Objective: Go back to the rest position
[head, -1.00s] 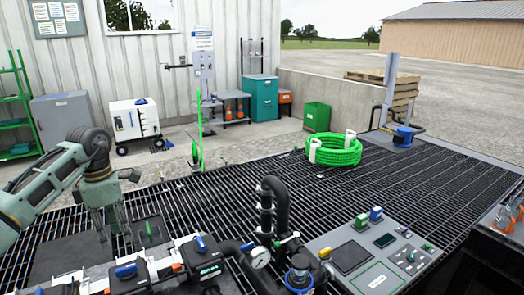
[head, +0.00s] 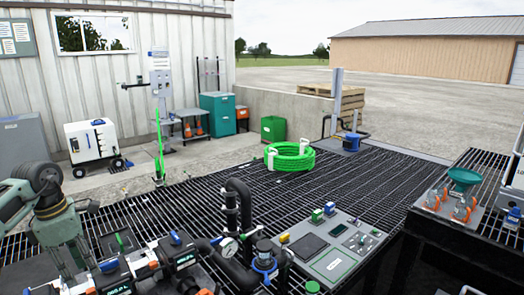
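My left arm comes in from the left edge, and its gripper (head: 76,264) points down over the grating behind the black manifold (head: 140,272). The fingers are small and dark against the grating, so I cannot tell whether they are open or shut. I see nothing clearly held. The manifold has blue-handled valves and a pressure gauge (head: 228,247). A black bent pipe (head: 240,205) rises at its right end. My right gripper is not in view.
A grey control panel (head: 333,252) lies right of the pipe. A coiled green hose (head: 290,158) rests on the open grating (head: 375,185) behind. At the right, a raised stand holds orange clamp-like parts (head: 464,208) and a green funnel (head: 464,178). A white wheeled unit (head: 95,143) stands by the wall.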

